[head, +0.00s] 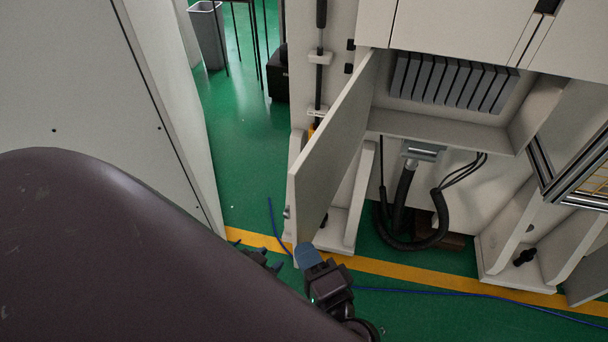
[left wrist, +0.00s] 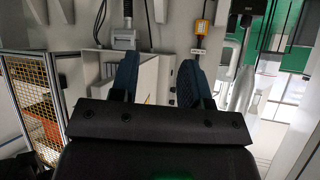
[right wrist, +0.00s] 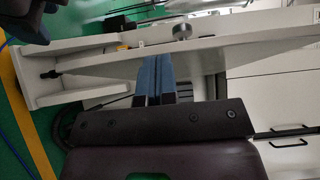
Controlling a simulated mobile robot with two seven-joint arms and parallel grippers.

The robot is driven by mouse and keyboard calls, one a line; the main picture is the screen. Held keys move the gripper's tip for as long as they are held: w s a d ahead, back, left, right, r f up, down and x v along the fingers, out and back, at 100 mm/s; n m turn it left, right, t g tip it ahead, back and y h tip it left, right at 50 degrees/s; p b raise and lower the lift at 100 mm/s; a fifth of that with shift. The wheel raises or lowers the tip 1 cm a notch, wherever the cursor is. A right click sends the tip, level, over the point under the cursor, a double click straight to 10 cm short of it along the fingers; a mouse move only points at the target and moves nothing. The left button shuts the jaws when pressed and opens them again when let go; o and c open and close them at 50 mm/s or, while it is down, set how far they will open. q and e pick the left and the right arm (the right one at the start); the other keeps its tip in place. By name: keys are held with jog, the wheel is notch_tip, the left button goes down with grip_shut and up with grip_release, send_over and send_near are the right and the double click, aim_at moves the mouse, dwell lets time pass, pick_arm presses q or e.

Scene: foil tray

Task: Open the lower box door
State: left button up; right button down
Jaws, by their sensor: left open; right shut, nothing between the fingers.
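The lower box door (head: 335,150) is a pale flat panel, swung wide open from the lower box (head: 440,125) in the head view. A small metal latch (head: 287,212) sits near its free edge. My right gripper (head: 308,255) has blue fingertips held together and empty, close to the door's lower free corner; contact cannot be told. In the right wrist view its fingertips (right wrist: 155,70) overlap a pale panel with a round metal knob (right wrist: 182,31) beyond. My left gripper (head: 262,258) is partly hidden behind my arm. Its blue fingers (left wrist: 157,82) are apart and empty in the left wrist view.
A row of grey slats (head: 450,80) shows inside the box. Black hoses (head: 402,190) hang below it between pale support legs (head: 345,215). A blue cable (head: 480,297) lies on the green floor by a yellow line. A tall pale panel (head: 110,90) stands at left.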

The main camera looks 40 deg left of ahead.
jog(key=b+v, duration=0.1)
jog(key=v, duration=0.9)
jog(key=w+d+f+n+t+h, duration=0.2)
jog(key=w+d+f+n+h, duration=0.25)
jog(key=d, duration=0.35)
jog(key=w+d+f+n+t+h, duration=0.2)
jog(key=w+d+f+n+h, duration=0.15)
jog(key=w+d, duration=0.35)
jog(key=s+d+f+h, duration=0.2)
jog(key=d, duration=0.5)
jog(key=s+d+f+m+h, duration=0.1)
jog(key=s+d+f+h, duration=0.2)
jog(key=d, duration=0.4)
jog(key=s+d+f+g+h, duration=0.1)
jog(key=s+d+f+h, duration=0.1)
jog(key=d, duration=0.5)
jog(key=shift+s+f+m+h, duration=0.3)
jog(key=shift+f+h, duration=0.1)
jog(key=shift+h, duration=0.2)
